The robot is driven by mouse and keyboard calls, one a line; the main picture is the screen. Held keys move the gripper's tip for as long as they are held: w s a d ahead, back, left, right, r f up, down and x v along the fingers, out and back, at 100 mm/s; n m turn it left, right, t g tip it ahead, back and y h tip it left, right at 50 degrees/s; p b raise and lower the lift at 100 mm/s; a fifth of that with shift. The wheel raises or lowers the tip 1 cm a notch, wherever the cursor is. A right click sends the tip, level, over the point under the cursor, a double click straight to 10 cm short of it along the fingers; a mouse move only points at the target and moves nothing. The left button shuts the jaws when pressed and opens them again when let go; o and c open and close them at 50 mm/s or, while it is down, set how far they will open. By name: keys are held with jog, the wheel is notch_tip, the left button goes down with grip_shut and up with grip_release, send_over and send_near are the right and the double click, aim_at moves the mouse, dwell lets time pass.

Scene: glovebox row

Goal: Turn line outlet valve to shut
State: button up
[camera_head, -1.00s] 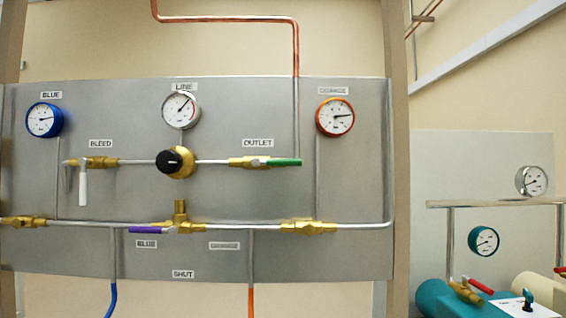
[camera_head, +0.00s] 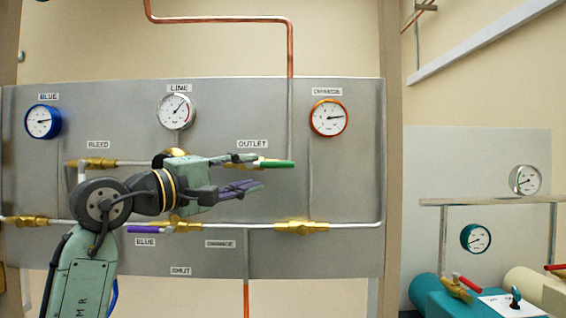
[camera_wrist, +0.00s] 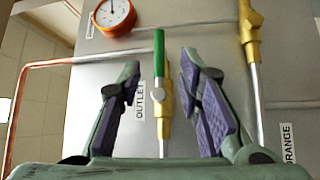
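The line outlet valve is a brass body with a green lever (camera_head: 278,165), below the OUTLET label (camera_head: 252,144) on the grey panel. Its lever points right, in line with the pipe. In the wrist view the green lever (camera_wrist: 159,55) and brass body (camera_wrist: 163,105) show between my fingers, with the OUTLET label (camera_wrist: 140,104) beside them. My gripper (camera_head: 250,173) is open, with its fingers pointing right at the valve. In the wrist view my gripper (camera_wrist: 160,75) has purple pads on both sides of the lever, apart from it. My arm hides the regulator knob and bleed handle.
A purple lever (camera_head: 150,229) and brass fittings (camera_head: 302,227) lie on the lower pipe just below my gripper. Gauges line the panel top: blue (camera_head: 43,121), line (camera_head: 176,111) and orange (camera_head: 328,117). A copper pipe (camera_head: 291,50) rises above the outlet.

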aim_at(279, 165)
jog(key=p+x, duration=0.2)
jog(key=x, duration=0.8)
jog(key=shift+c, duration=0.2)
grip_shut()
jog(key=shift+r, duration=0.1)
dwell(0.4)
